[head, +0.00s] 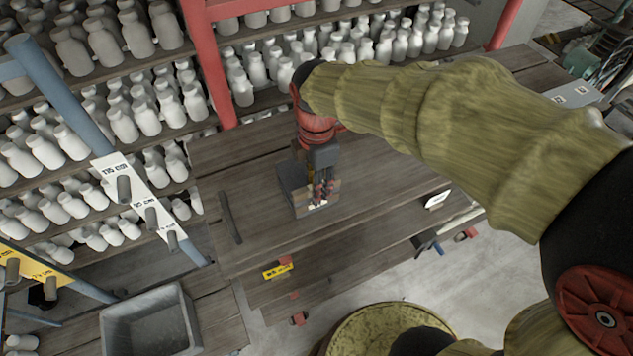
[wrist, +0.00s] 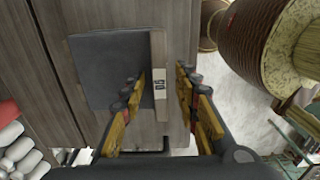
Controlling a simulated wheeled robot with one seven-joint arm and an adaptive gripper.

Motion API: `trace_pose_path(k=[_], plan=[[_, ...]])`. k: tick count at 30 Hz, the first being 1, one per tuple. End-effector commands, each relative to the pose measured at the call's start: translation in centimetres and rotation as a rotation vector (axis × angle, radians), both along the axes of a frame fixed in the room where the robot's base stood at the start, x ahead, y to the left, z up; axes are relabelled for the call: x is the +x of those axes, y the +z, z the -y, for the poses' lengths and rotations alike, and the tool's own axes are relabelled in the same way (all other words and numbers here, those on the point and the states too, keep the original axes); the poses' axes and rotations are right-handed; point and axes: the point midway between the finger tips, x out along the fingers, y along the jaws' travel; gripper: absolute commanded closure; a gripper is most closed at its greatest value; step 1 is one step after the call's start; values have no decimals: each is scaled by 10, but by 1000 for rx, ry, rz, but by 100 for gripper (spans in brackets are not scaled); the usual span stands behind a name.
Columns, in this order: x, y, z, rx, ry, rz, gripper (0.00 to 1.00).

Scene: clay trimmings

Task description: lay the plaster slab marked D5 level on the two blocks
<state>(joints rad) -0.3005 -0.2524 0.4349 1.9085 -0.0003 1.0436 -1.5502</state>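My gripper (head: 318,192) points down over the wooden bench. A dark grey square piece (head: 287,176) lies under it; in the wrist view the square (wrist: 100,75) is left of the fingers. Along its right side runs a pale strip (wrist: 158,48) with a small marked label (wrist: 159,84). I cannot read the label, so I cannot tell if this is slab D5. My fingers stand apart on either side of the strip, the left ones over the dark square. Gaps show between fingers and strip. I cannot make out the two blocks.
A dark bar (head: 230,217) lies left of the gripper. A white card (head: 437,199) and a yellow label (head: 277,270) are near the bench's front. Shelves of white bottles (head: 340,45) stand behind. A grey bin (head: 150,320) is lower left.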

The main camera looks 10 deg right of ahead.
Motion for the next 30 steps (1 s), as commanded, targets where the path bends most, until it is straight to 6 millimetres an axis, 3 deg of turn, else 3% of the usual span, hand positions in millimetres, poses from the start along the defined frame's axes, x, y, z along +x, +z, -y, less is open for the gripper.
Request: trace_pose_path(k=[8,13,24,30], plan=[[-1,-1,0,-1,0,-2,65],[1,9,0,1,0,2,65],[1,79,0,1,0,4,65],[0,108,0,1,0,2,65]])
